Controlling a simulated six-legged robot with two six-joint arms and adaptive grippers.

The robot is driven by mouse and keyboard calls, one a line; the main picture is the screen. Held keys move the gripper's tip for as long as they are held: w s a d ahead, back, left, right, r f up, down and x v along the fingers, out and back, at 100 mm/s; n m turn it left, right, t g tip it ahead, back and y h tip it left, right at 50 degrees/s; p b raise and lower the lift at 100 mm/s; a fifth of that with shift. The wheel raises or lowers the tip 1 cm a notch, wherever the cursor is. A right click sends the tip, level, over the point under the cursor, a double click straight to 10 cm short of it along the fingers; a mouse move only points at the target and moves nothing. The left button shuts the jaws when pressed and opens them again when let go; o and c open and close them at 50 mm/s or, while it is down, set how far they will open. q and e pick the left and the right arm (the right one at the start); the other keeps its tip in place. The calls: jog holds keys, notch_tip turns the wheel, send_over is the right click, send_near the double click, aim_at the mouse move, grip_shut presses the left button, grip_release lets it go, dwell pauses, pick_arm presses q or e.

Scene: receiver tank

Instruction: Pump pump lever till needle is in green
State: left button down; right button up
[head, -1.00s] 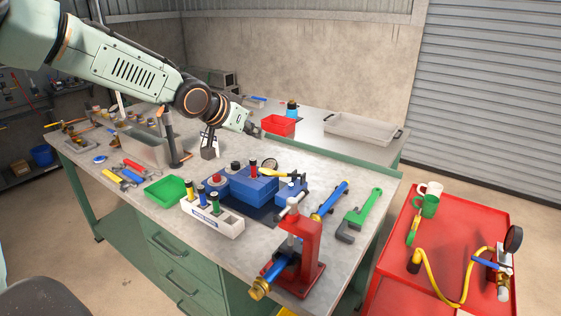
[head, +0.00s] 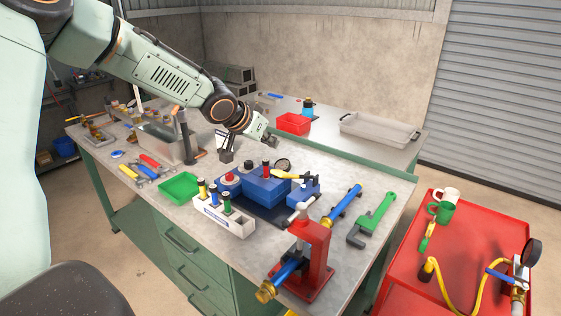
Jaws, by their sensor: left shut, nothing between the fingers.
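A blue pump-like unit (head: 262,188) stands on a dark mat on the workbench. A lever with a yellow grip (head: 285,174) lies across its top. A round dial gauge (head: 283,164) is behind the lever; its needle and any green band are too small to read. My left gripper (head: 272,140) is shut and empty, above the bench behind the blue unit and apart from the lever. My right gripper is not in view.
A red vise (head: 308,258) holding a blue pipe is at the front of the bench. A green tray (head: 180,185) and a white rack (head: 225,218) stand left of it. A green wrench (head: 370,220) lies right. A red cart (head: 465,218) carries mugs and a hose with a gauge.

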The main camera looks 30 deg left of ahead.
pick_arm(q)
jog(key=p, duration=0.5)
send_over(278, 171)
jog(key=w, duration=0.2)
notch_tip(278, 171, down, 5)
jog(key=shift+s+r, duration=0.15)
jog(key=shift+r, duration=0.05)
jog(key=shift+w+f, duration=0.2)
jog(key=shift+f, duration=0.05)
jog(key=shift+s+d+f+b, duration=0.15)
jog(key=shift+s+f+b, duration=0.35)
jog(key=shift+f+b, duration=0.4)
jog(key=shift+s+f, duration=0.1)
jog(key=shift+f, duration=0.2)
jog(key=shift+s+f+b, duration=0.15)
jog(key=shift+f+b, duration=0.3)
jog(key=shift+f, duration=0.2)
jog(key=shift+s+a+r, duration=0.1)
jog(key=shift+s+a, duration=0.05)
jog(key=shift+a, duration=0.05)
